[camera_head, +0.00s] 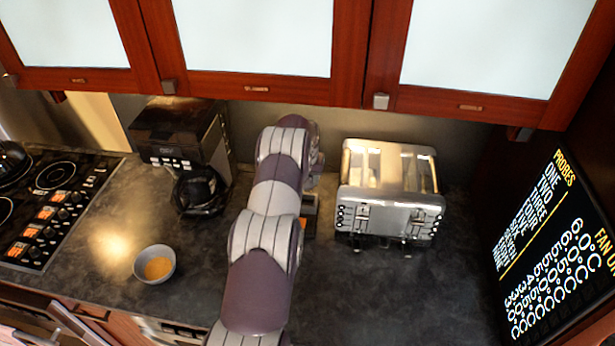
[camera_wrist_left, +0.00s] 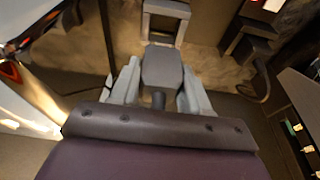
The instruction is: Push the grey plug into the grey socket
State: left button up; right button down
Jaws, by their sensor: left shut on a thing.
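In the left wrist view my left gripper (camera_wrist_left: 160,92) is shut on the grey plug (camera_wrist_left: 162,68), a blocky grey piece between the two light grey fingers. The grey socket (camera_wrist_left: 166,9) appears as a light grey frame on the wall just beyond the plug. The plug's far end is close to the frame's lower edge; I cannot tell whether they touch or whether any of the plug is inside. In the head view my left arm hides the plug and most of the gripper near the back wall. My right gripper is in neither view.
A steel toaster (camera_head: 390,195) stands right of my arm, and a black coffee maker (camera_head: 185,140) stands left of it. A small bowl (camera_head: 155,264) and a black stovetop (camera_head: 50,200) are farther left. Cabinets (camera_head: 250,50) overhang the back. The front right counter (camera_head: 400,300) is clear.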

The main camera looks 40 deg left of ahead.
pick_arm(q)
notch_tip(320, 180, down, 4)
jog(key=shift+s+r+b, duration=0.15)
jog(key=shift+r+b, duration=0.1)
jog(key=shift+b, duration=0.95)
jog(key=shift+w+f, duration=0.2)
jog(key=shift+f, duration=0.05)
jog(key=shift+s+r, duration=0.15)
jog(key=shift+s, duration=0.05)
jog(key=shift+w, duration=0.1)
jog(key=shift+b, duration=0.3)
